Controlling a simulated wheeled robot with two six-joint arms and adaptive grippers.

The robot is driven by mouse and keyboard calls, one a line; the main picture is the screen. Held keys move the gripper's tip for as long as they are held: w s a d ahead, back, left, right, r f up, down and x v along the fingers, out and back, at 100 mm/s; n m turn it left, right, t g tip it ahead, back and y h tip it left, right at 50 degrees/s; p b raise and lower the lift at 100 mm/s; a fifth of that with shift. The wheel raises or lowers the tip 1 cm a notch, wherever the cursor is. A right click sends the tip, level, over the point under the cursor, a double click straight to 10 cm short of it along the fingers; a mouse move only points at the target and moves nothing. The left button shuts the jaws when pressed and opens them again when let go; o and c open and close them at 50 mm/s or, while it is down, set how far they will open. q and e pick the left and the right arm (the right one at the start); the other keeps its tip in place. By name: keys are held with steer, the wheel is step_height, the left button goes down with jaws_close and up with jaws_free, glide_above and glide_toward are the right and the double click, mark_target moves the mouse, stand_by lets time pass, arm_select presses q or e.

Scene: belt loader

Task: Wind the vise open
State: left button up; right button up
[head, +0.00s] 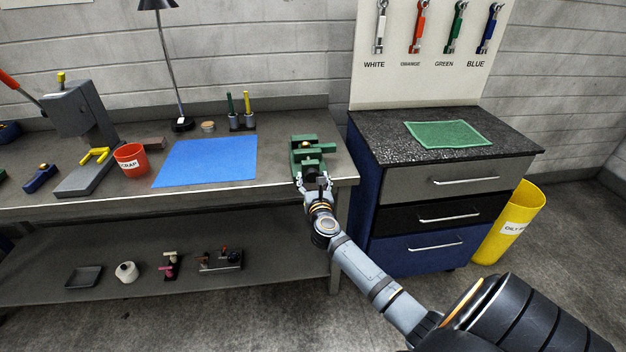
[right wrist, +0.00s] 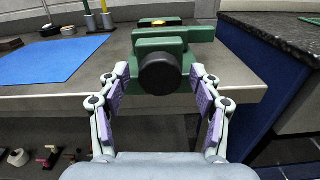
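The green vise (head: 308,152) stands at the right end of the grey workbench. It also shows in the right wrist view (right wrist: 175,38), where a round black knob (right wrist: 160,74) on its front faces me. My right gripper (head: 314,182) is in front of the vise at the bench edge. In the right wrist view my right gripper (right wrist: 160,88) is open, with one finger on each side of the knob and visible gaps between pads and knob. Something small and brass-coloured shows on top of the vise. My left gripper is not in view.
A blue mat (head: 207,162), a red scrap cup (head: 131,160) and a grey press (head: 82,125) are on the bench to the left. A drawer cabinet (head: 440,160) with a green cloth (head: 448,134) stands close on the right, beside a yellow bin (head: 512,222).

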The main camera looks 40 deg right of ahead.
steer(key=c, duration=1.1)
steer(key=shift+r+n+p, duration=0.2)
steer(key=shift+n+p, duration=1.55)
steer(key=shift+n, duration=0.15)
steer(key=n+p, duration=0.3)
steer(key=n, duration=0.2)
steer(key=shift+p, duration=0.35)
steer(key=n+p, duration=0.2)
steer(key=n, duration=0.2)
steer(key=shift+f, duration=0.1)
steer(key=n+p, duration=0.2)
steer(key=n, duration=0.1)
steer(key=shift+n, duration=0.3)
steer(key=n+p, duration=0.2)
steer(key=n, duration=0.2)
steer(key=shift+f+n+p, duration=0.15)
steer(key=shift+n+p, duration=0.7)
steer(key=shift+n, duration=0.85)
